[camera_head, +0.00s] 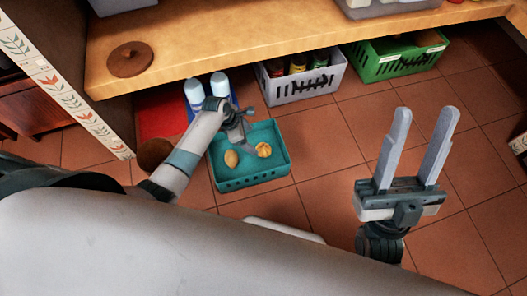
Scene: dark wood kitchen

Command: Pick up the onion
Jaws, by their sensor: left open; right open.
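A teal basket (252,180) stands on the tiled floor below the wooden shelf. Two small yellow-brown items lie in it: a smooth oval one (231,158) at the left and a rounder, uneven one (264,149) at the right. I cannot tell for sure which is the onion. My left gripper (246,147) points down into the basket, between the two items; its fingers are small and partly hidden, and it holds neither item. My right gripper (426,112) is open and empty, with its two long fingers pointing up in the picture, well to the right of the basket.
A white crate (300,87) with bottles and a green crate (390,67) stand behind, under the wooden shelf (230,45). Two white-and-blue containers (220,84) stand behind my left arm. A brown round object (154,152) is left of that arm. Floor right of the basket is clear.

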